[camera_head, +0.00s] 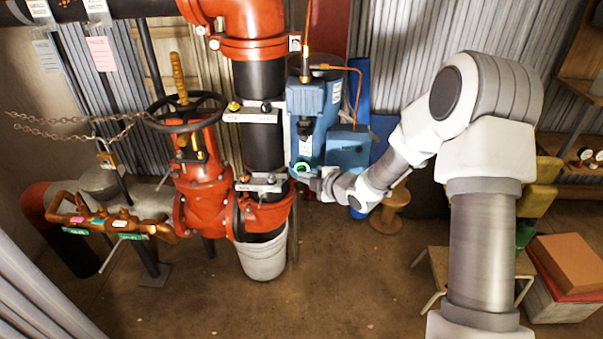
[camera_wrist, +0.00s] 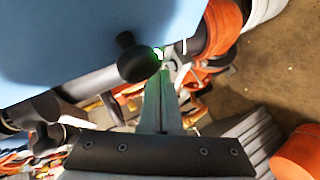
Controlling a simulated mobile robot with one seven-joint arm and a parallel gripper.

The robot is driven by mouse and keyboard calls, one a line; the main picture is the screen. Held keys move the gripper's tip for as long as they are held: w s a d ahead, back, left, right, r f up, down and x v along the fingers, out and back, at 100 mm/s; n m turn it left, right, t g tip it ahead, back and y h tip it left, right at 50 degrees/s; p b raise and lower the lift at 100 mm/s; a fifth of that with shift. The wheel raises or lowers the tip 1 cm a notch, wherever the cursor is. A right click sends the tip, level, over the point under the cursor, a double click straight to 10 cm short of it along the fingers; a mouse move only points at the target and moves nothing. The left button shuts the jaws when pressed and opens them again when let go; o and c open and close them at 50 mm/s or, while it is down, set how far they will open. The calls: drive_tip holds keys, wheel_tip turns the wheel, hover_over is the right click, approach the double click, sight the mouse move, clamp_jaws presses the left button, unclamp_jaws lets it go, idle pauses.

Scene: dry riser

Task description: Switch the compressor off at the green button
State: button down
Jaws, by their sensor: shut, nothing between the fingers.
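The blue compressor (camera_head: 346,146) stands upright behind the red valve piping, and its blue casing fills the upper left of the wrist view (camera_wrist: 80,40). The green button (camera_head: 302,167) glows low on its front. A small lit green part of it shows in the wrist view (camera_wrist: 158,52), beside a black knob (camera_wrist: 138,62). My gripper (camera_head: 307,176) is shut and empty, with its tips right at the green button. In the wrist view the closed fingers (camera_wrist: 163,76) point at the green glow. I cannot tell whether they touch it.
A red valve (camera_head: 200,185) with a black handwheel (camera_head: 184,110) stands left of the compressor. A white bucket (camera_head: 263,258) sits below the piping. A wooden stool (camera_head: 388,217) and stacked boxes (camera_head: 568,272) stand to the right. The front floor is clear.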

drive_tip(key=shift+w, duration=0.25)
drive_tip(key=shift+s, duration=0.1)
drive_tip(key=shift+s+b, duration=0.35)
drive_tip(key=shift+b, duration=0.1)
drive_tip(key=shift+s, duration=0.1)
drive_tip(key=s+b, duration=0.3)
drive_tip(key=s, duration=0.2)
drive_tip(key=shift+s+a, duration=0.1)
drive_tip(key=shift+s, duration=0.3)
